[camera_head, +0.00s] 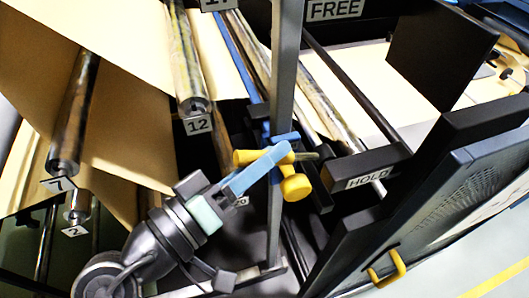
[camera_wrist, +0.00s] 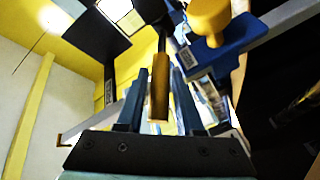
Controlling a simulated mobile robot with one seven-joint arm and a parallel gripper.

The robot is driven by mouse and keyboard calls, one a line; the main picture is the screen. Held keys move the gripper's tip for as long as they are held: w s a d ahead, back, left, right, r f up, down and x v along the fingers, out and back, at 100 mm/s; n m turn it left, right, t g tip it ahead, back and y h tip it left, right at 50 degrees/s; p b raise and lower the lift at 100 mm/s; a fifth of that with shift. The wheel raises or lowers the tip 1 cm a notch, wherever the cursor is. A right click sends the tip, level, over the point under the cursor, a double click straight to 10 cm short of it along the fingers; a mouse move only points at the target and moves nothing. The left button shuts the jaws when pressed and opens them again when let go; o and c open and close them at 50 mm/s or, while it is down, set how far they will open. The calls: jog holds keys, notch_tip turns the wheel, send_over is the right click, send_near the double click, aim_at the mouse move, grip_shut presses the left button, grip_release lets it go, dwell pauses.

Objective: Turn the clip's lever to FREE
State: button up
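The blue clip (camera_head: 286,138) sits on a grey upright post, with a round yellow knob (camera_head: 296,187) below it. In the wrist view the clip (camera_wrist: 214,56) and its yellow knob (camera_wrist: 208,14) are at the top right. The lever has a yellow grip (camera_head: 246,158); in the wrist view the grip (camera_wrist: 159,88) hangs on a dark rod between my fingers. My gripper (camera_head: 272,165) is at the lever, its blue fingers partly hiding it. The fingers (camera_wrist: 160,95) look open, with gaps beside the grip. The FREE label (camera_head: 335,9) is at the top, the HOLD label (camera_head: 367,178) lower right.
Paper rolls on metal bars, including one tagged 12 (camera_head: 197,125), fill the left. A dark frame and panel (camera_head: 430,180) stand close on the right. The grey post (camera_head: 285,70) is right beside my gripper. Yellow-marked floor shows at the lower right.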

grip_shut()
dwell(1.1)
